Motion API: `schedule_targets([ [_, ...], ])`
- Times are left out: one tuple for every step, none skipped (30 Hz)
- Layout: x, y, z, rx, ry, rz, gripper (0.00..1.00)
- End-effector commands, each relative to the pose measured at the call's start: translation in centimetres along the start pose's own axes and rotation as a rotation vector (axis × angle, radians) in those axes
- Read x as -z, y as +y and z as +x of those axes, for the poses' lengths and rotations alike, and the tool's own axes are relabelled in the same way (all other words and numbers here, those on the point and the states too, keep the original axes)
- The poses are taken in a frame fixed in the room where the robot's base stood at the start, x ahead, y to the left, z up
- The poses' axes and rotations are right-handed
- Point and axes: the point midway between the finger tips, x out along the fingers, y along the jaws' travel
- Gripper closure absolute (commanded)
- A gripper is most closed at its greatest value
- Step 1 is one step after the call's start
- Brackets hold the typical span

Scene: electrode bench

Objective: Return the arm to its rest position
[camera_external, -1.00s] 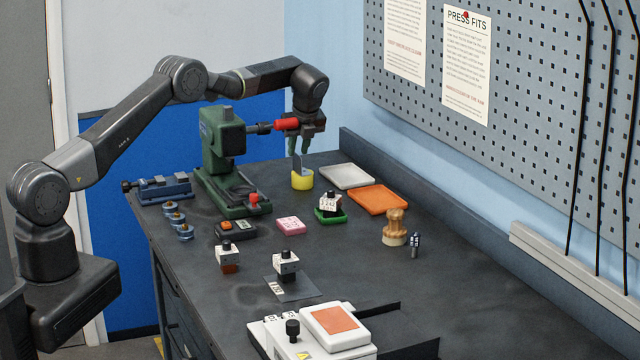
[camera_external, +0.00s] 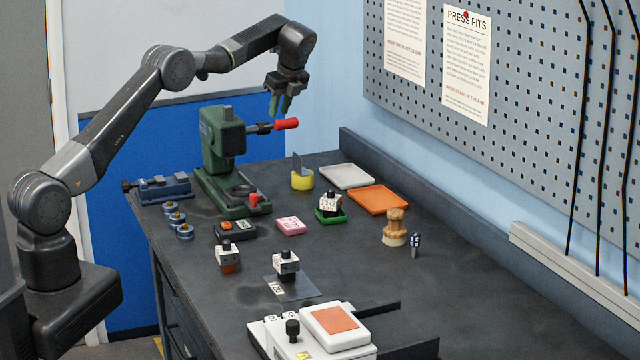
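My gripper (camera_external: 279,106) hangs above the back of the bench, at the upper middle of the external view.
The dark bench (camera_external: 350,270) carries a blue vise (camera_external: 163,189), a white tray (camera_external: 347,176), an orange tray (camera_external: 378,198), a wooden-handled brush (camera_external: 395,228), and a white device (camera_external: 335,325) at the front. A pegboard (camera_external: 540,120) stands at the right.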

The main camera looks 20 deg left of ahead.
Motion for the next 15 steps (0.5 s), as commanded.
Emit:
schedule_targets([
  [-0.5,0.7,-0.5,-0.012,-0.001,-0.037,0.76],
  [-0.7,1.2,-0.8,-0.022,-0.001,-0.061,0.76],
  [-1.0,1.8,-1.1,-0.036,0.000,-0.091,0.76],
  [-1.3,2.2,-1.5,-0.045,0.000,-0.114,0.76],
  [-1.6,2.7,-1.8,-0.055,0.000,-0.138,0.76],
  [-1.9,3.3,-2.1,-0.067,0.000,-0.169,0.76],
  [-2.1,3.8,-2.4,-0.077,0.000,-0.191,0.76],
  [-2.3,4.2,-2.7,-0.086,0.001,-0.214,0.76],
  [-2.6,4.9,-3.1,-0.098,0.001,-0.244,0.76],
  [-2.8,5.3,-3.4,-0.108,0.001,-0.266,0.76],
  [-3.0,5.8,-3.7,-0.117,0.001,-0.288,0.76],
  [-3.2,6.5,-4.1,-0.129,0.000,-0.318,0.76],
  [-3.4,6.9,-4.3,-0.139,0.001,-0.340,0.76],
  [-3.5,7.4,-4.6,-0.147,0.001,-0.361,0.76],
  [-3.8,8.1,-5.0,-0.159,0.001,-0.391,0.76],
])
